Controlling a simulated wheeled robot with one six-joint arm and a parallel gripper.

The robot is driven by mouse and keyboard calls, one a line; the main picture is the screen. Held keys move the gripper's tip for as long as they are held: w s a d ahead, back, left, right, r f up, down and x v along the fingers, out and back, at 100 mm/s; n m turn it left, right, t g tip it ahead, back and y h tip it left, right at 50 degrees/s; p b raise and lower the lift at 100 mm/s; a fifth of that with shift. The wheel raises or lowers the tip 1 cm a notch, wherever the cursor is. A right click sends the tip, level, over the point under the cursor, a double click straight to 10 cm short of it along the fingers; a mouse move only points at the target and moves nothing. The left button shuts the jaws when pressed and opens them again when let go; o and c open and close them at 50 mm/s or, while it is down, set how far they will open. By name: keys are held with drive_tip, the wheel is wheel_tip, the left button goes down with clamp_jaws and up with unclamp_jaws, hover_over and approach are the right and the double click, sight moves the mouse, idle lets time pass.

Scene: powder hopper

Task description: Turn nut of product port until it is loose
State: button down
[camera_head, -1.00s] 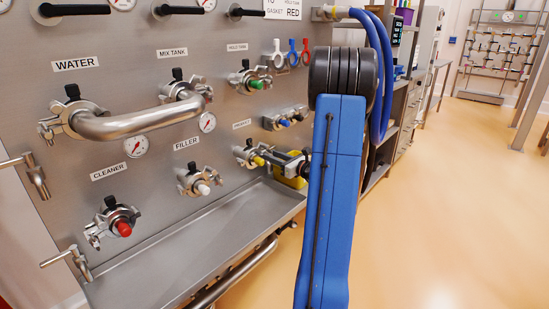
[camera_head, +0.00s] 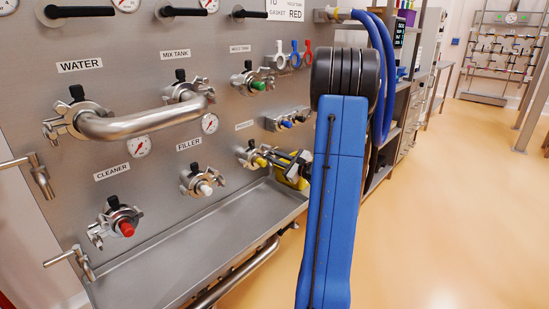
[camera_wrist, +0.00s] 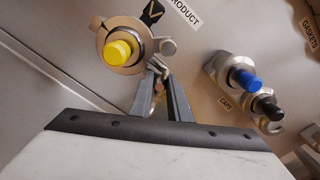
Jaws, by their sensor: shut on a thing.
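The product port shows in the wrist view as a round metal clamp (camera_wrist: 122,45) with a yellow plug (camera_wrist: 117,51) in its middle, beside the PRODUCT label (camera_wrist: 186,8). Its nut (camera_wrist: 167,46) sits at the clamp's right side. My gripper (camera_wrist: 158,82) is shut at the nut, its fingertips close together there; the fingers partly hide the held part. In the head view the yellow plug (camera_head: 260,162) is at the panel's lower right, and my gripper (camera_head: 284,163) reaches it from the right, partly behind my blue arm.
Blue and black caps (camera_wrist: 244,80) stick out right of the gripper in the wrist view. A steel drip tray (camera_head: 205,240) runs below the ports. Blue hoses (camera_head: 378,75) hang behind my arm. The floor at right is open.

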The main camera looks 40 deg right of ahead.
drive_tip(key=shift+w+n, duration=0.3)
drive_tip(key=shift+n, duration=0.3)
